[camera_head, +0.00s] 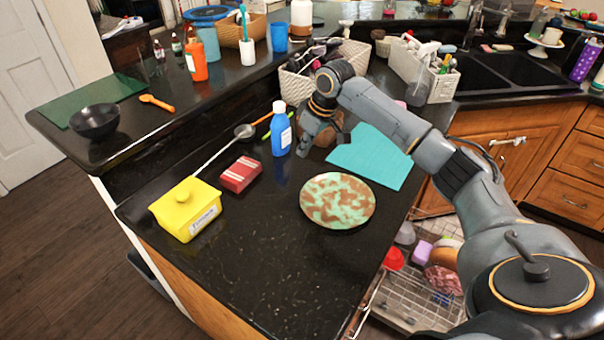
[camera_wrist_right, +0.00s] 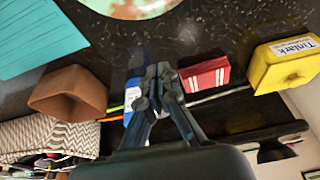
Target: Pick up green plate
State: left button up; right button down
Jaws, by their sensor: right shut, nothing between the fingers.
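The green plate (camera_head: 337,201), mottled with brown patches, lies on the black counter in the middle of the head view. Part of it shows at the top edge of the right wrist view (camera_wrist_right: 130,7). My right gripper (camera_head: 302,151) is shut and empty, beyond the plate and apart from it, close to the blue bottle (camera_head: 280,134). In the right wrist view its closed fingers (camera_wrist_right: 158,72) partly cover that bottle. My left gripper is not in view.
A teal cloth (camera_head: 372,156) lies right behind the plate. A red box (camera_head: 240,174) and a yellow butter dish (camera_head: 186,208) stand to its left. A brown pot (camera_wrist_right: 70,90) is near the gripper. The counter in front of the plate is clear. A dishwasher rack (camera_head: 405,300) is open below.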

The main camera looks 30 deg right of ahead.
jog(key=p+x, duration=0.2)
jog(key=x, duration=0.7)
jog(key=shift+w+a+f, duration=0.1)
jog(key=shift+w+f, duration=0.05)
jog(key=shift+f, duration=0.2)
jog(key=s+p, duration=0.1)
jog(key=s+d+p, duration=0.1)
jog(key=s, duration=0.1)
jog(key=shift+d+r, duration=0.1)
jog(key=shift+d, duration=0.1)
jog(key=shift+s+d, duration=0.15)
jog(key=shift+s, duration=0.35)
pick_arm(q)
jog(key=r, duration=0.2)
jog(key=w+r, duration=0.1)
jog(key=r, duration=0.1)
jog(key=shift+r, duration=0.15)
pick_arm(e)
jog(key=shift+w, duration=0.1)
jog(key=shift+w, duration=0.1)
